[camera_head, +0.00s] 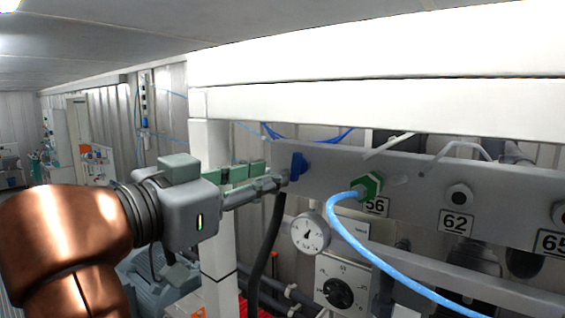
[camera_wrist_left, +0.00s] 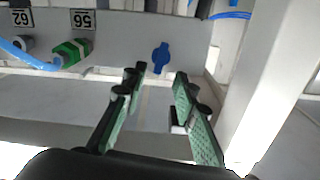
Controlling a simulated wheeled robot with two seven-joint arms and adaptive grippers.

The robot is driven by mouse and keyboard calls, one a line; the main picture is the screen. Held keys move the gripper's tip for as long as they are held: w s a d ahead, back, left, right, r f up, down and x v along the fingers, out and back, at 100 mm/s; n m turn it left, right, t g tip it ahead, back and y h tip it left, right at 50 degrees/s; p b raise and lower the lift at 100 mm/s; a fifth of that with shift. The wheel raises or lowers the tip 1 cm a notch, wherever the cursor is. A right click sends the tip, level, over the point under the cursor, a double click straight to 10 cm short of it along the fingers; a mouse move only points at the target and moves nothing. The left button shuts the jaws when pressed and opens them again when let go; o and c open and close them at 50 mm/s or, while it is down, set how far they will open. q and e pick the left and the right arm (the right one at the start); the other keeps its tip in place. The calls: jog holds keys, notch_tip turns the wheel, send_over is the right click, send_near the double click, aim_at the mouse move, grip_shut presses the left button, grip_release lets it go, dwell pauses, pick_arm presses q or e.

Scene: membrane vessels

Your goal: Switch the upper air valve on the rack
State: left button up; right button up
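The blue air valve (camera_head: 298,166) sits at the left end of the grey rack panel. In the left wrist view, which is turned over, the blue valve (camera_wrist_left: 160,58) shows with its long side upright in the picture. My left gripper (camera_head: 283,178) reaches in from the left, its fingertips close to the valve. In the left wrist view the gripper's (camera_wrist_left: 160,76) two green-padded fingers stand apart with nothing between them, and the valve appears just beyond the gap. Whether a fingertip touches it cannot be told. My right gripper is not in view.
A green fitting (camera_head: 368,187) with a light blue hose (camera_head: 385,262) is right of the valve, by label 56 (camera_head: 376,207). A round gauge (camera_head: 310,233) and a black knob (camera_head: 338,293) sit below. A white post (camera_head: 210,150) stands behind my left gripper.

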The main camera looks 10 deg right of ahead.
aim_at(293, 165)
pick_arm(q)
jog(key=p+x, duration=0.2)
jog(key=x, duration=0.4)
jog(key=shift+w, duration=0.2)
jog(key=shift+s+d, duration=0.15)
jog(key=shift+c, duration=0.3)
jog(key=shift+c, duration=0.8)
grip_shut()
